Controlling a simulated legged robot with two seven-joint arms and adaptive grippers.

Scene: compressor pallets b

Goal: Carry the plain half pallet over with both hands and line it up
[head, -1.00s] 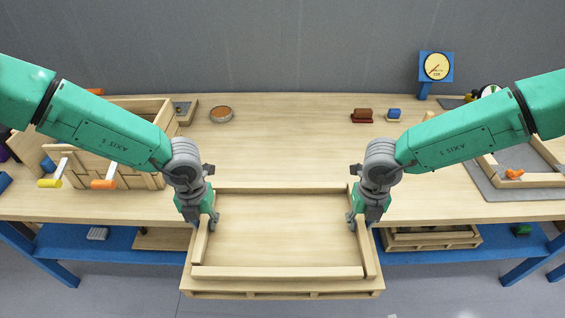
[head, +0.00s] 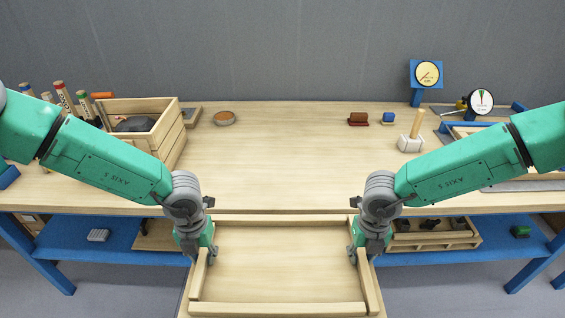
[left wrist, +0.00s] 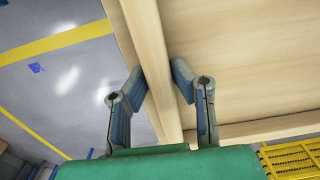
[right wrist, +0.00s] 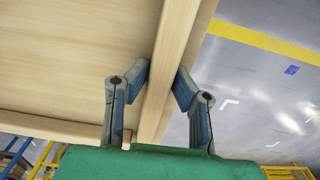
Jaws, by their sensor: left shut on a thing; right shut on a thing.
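The plain half pallet (head: 290,262), a pale wooden tray with a raised rim, is held roughly level in front of the workbench, cut off by the bottom of the head view. My left gripper (head: 204,256) is shut on its left rim rail; the left wrist view shows the fingers on either side of the rail (left wrist: 146,50). My right gripper (head: 360,256) is shut on the right rim rail, which also shows between the fingers in the right wrist view (right wrist: 172,50). The pallet's underside is hidden.
The workbench (head: 280,170) is clear in the middle. A wooden crate (head: 170,140) stands left, a mallet (head: 411,140) and dial gauges (head: 427,74) right. Below, a blue shelf (head: 90,240) carries a loaded pallet (head: 435,243) at right.

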